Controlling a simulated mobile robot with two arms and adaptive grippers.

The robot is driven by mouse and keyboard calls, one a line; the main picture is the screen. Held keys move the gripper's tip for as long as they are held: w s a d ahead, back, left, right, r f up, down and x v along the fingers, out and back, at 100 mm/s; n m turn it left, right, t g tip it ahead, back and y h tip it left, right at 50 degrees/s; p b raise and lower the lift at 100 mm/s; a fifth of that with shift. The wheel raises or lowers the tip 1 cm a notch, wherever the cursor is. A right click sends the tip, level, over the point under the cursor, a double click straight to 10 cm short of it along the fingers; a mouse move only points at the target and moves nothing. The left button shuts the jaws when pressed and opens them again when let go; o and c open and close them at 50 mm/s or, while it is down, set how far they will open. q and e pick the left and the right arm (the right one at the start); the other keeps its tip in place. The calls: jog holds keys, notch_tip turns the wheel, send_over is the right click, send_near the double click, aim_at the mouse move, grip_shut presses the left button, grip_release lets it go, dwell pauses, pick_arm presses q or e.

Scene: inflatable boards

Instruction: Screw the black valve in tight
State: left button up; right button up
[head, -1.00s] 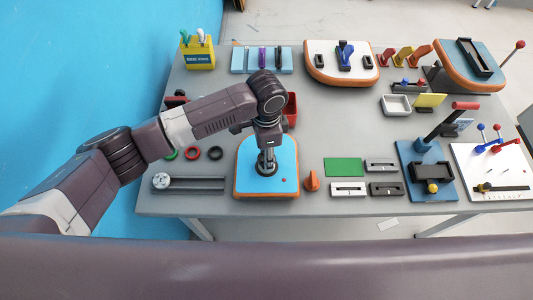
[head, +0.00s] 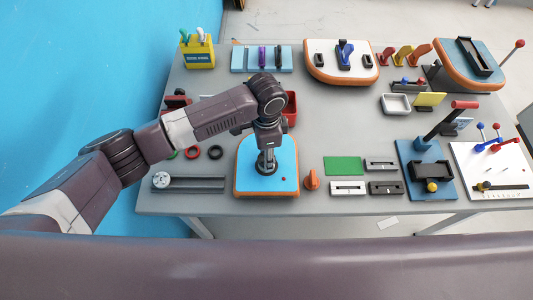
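The black valve (head: 266,168) sits on the blue board with the orange rim (head: 253,183), near the table's front edge. Only its dark round base shows well. My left gripper (head: 266,155) points straight down over the valve, with its fingers at the valve's top. The fingers are small and dark against the valve, so I cannot tell whether they are closed on it. A small red dot lies on the board to the right of the valve. My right gripper is not in view.
An orange knob (head: 312,180) stands right of the board, near grey slotted blocks (head: 348,188) and a green plate (head: 343,166). Black, red and green rings lie to the left, above a grey rail (head: 195,184). A red bin (head: 291,110) is partly behind my arm.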

pick_arm(q)
jog(key=shift+f, duration=0.55)
jog(key=o, duration=1.2)
notch_tip(320, 180, up, 12)
